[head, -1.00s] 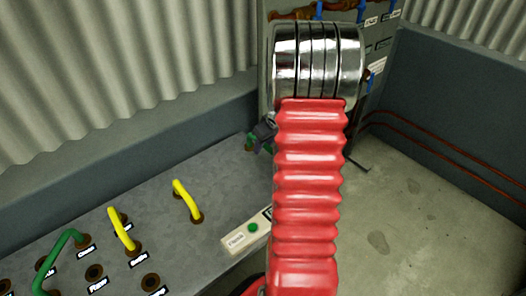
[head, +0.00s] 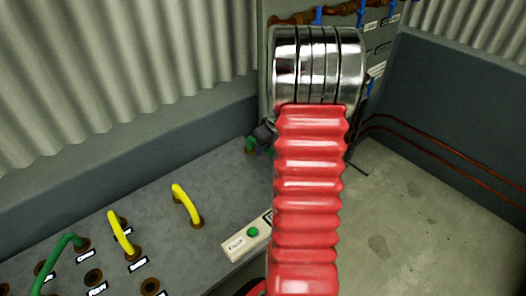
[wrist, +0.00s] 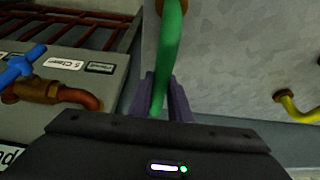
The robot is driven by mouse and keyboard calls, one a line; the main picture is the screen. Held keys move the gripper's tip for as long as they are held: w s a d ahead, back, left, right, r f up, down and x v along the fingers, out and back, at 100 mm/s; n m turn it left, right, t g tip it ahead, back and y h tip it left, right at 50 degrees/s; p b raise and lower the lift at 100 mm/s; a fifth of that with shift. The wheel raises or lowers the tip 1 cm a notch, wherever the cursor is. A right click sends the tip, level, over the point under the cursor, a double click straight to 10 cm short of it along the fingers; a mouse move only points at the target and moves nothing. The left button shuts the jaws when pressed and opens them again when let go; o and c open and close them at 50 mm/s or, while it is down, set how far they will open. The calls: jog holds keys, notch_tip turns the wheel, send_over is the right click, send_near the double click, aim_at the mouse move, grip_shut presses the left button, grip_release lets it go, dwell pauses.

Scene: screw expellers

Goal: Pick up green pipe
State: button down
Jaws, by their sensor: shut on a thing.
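A green pipe (wrist: 170,50) runs down the middle of the wrist view, in front of a grey panel. My gripper (wrist: 164,95) has its two purple-grey fingers on either side of the pipe and is shut on it. In the head view a small part of this green pipe (head: 250,144) shows just left of my red arm, beside a dark bit of my gripper (head: 265,132). The rest is hidden by the arm. A second green pipe (head: 62,248) is bent into sockets at the bench's lower left.
Two yellow pipes (head: 187,205) (head: 121,232) stand in the grey bench, near open brown sockets (head: 150,287). A pale box with a green button (head: 253,232) lies beside my arm. A blue valve (wrist: 20,68) on brown piping is left of my gripper.

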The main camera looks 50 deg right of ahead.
notch_tip(320, 180, up, 10)
jog(key=shift+f, duration=0.1)
jog(key=shift+s, duration=0.1)
dwell(0.8)
